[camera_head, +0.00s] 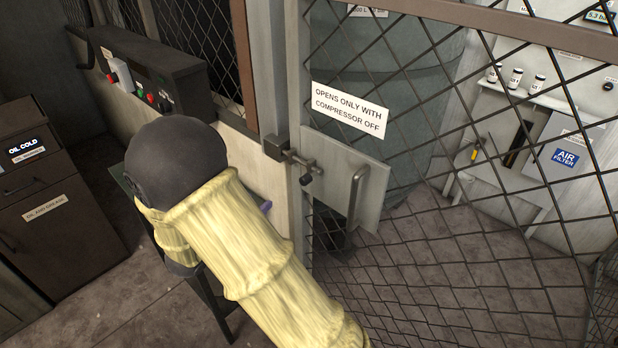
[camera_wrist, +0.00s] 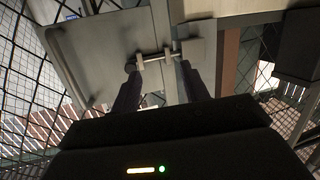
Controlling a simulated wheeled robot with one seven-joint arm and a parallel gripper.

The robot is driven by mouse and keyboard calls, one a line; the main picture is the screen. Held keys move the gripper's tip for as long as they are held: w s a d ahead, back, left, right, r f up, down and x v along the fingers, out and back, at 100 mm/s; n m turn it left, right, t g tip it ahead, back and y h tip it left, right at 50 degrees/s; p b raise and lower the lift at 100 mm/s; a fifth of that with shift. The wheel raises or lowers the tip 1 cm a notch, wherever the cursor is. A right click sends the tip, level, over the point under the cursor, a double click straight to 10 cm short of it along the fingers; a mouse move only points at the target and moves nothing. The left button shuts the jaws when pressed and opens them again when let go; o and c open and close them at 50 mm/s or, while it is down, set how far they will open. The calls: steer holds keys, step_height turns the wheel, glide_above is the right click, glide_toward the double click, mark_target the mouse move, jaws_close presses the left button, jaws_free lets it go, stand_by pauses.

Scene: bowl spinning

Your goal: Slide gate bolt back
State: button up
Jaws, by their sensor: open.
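The gate bolt (camera_head: 295,162) is a dark metal rod with a round knob, on the edge of the mesh gate (camera_head: 342,165) beside the post. In the wrist view the bolt (camera_wrist: 156,57) lies across the picture, its knob at the left and a square block at the right. My gripper (camera_wrist: 160,78) is open and empty, its two dark fingers pointing at the bolt, with the tips just below the rod in the picture. I cannot tell whether they touch it. In the head view my sleeved arm hides most of the gripper.
A sign (camera_head: 346,110) on the gate reads "OPENS ONLY WITH COMPRESSOR OFF". A fixed pull handle (camera_head: 356,196) is right of the bolt. Open floor shows at lower left.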

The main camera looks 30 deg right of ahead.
mark_target(302, 182)
steer(key=s+g+h, duration=0.1)
steer(key=s+m+h, duration=0.1)
steer(key=s+r+g+h, duration=0.1)
steer(key=s+h, duration=0.1)
steer(key=shift+s+a+m+g, duration=0.1)
steer(key=shift+a+m+g, duration=0.2)
steer(key=shift+d, duration=0.15)
steer(key=p+x, duration=0.4)
steer(key=x, duration=1.2)
steer(key=shift+d, duration=0.35)
steer(key=shift+w+d+f, duration=0.1)
steer(key=shift+w+d, duration=0.1)
jaws_close()
